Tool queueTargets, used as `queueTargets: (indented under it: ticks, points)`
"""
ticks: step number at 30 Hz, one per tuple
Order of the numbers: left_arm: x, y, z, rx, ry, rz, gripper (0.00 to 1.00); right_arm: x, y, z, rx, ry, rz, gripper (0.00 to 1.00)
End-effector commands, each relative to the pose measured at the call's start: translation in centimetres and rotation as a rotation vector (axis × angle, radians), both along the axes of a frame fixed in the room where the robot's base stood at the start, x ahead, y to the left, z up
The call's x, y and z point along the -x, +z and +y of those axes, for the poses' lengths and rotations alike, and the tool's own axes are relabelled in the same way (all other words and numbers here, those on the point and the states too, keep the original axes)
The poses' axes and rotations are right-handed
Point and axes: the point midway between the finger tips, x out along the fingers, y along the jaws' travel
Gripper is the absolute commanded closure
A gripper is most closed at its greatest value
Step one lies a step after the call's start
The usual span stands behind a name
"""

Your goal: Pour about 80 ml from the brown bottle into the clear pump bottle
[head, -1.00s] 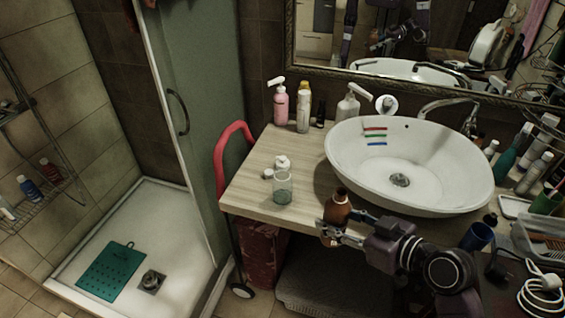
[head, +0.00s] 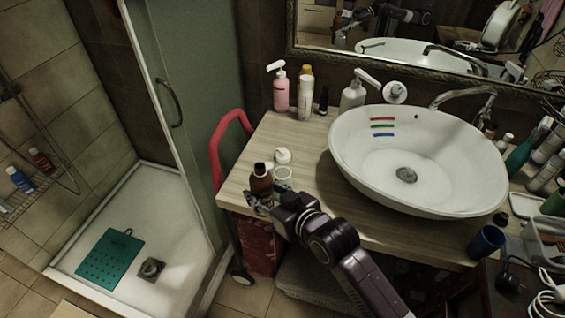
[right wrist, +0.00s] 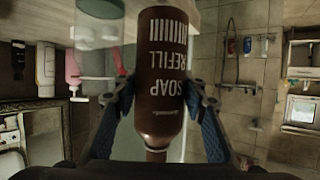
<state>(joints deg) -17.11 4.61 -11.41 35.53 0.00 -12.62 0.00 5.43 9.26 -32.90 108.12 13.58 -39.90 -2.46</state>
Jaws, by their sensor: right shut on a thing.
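The brown bottle (head: 261,181) is in my right gripper (head: 262,199), roughly upright with its dark neck up, over the counter's front left corner. In the right wrist view, which is upside down, both fingers (right wrist: 160,110) close around the bottle (right wrist: 160,60), labelled "SOAP REFILL". The clear pump bottle (head: 283,173) stands open on the counter, just right of and behind the brown bottle in the head view. Its lower part is hard to make out behind my gripper. The bottles' exact gap is unclear. My left gripper is not in view.
The white basin (head: 440,180) fills the right. Bare wood (head: 312,160) lies between.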

Motion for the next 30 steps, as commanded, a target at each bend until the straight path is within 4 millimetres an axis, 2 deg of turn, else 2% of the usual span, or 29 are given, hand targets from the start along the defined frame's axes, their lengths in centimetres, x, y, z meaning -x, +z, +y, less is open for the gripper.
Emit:
queueTargets:
  ticks: [14, 30]
  points:
    - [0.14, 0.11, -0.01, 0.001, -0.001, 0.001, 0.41, -0.05, 0.33, 0.0, -0.026, 0.001, 0.024, 0.92]
    - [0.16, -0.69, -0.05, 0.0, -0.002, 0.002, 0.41, -0.31, 0.4, -0.19, -0.202, 0.0, 0.253, 0.92]
